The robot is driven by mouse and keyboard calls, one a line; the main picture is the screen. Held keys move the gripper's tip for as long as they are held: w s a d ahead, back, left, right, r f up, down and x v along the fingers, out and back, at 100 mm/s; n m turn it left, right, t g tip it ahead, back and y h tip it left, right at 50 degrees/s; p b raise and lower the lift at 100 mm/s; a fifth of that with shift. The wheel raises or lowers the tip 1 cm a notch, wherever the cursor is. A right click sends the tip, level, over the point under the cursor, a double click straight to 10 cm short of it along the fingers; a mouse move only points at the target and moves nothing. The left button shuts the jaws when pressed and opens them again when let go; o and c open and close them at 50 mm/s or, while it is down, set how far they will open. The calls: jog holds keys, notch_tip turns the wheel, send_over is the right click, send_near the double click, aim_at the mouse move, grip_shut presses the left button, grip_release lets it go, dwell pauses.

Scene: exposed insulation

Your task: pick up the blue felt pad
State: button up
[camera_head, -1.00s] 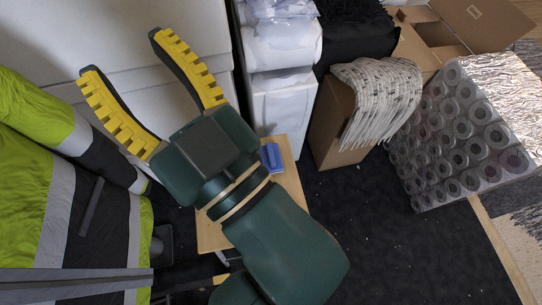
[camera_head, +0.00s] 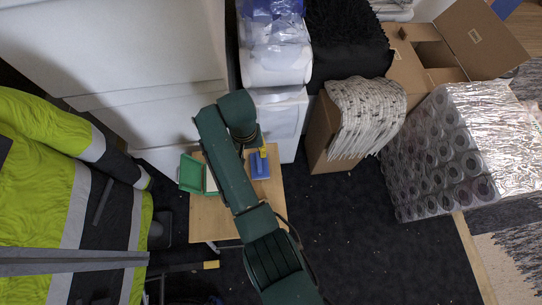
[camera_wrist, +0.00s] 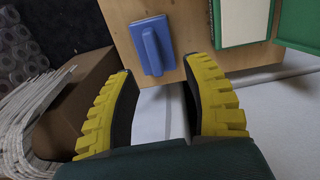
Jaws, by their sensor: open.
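The blue felt pad (camera_head: 260,166) lies on a small wooden table (camera_head: 212,222), right of my forearm in the head view. In the wrist view the pad (camera_wrist: 152,46) is a flat blue slab with a raised ridge along it, near the edge of the wooden top (camera_wrist: 190,20). My gripper (camera_wrist: 158,70) is open and empty, its yellow-ridged fingers spread wide. In that view the pad is just past the fingertips and between their lines. In the head view my arm hides most of the gripper; a bit of yellow finger (camera_head: 263,153) shows beside the pad.
An open green case (camera_head: 190,173) lies on the table left of the pad; its white inside (camera_wrist: 243,20) shows in the wrist view. White cabinets (camera_head: 278,118) stand behind the table. A cardboard box with white strips (camera_head: 362,118) stands to the right. Dark floor is free right of the table.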

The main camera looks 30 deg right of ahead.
notch_tip(320, 180, up, 4)
send_over(259, 161)
jog(key=a, duration=0.1)
jog(key=p, duration=0.1)
jog(key=f+b, duration=0.3)
jog(key=f, duration=0.2)
jog(key=f+b, duration=0.3)
jog(key=f, duration=0.3)
jog(key=shift+w, duration=0.2)
jog(key=f+b, duration=0.3)
jog(key=d+f+b, duration=0.1)
jog(key=f, duration=0.1)
jog(key=shift+s+f, duration=0.15)
jog(key=shift+s, duration=0.1)
jog(key=shift+w+r, duration=0.1)
jog(key=shift+r, duration=0.1)
jog(key=shift+c, duration=0.6)
grip_shut()
jog(key=shift+f, duration=0.1)
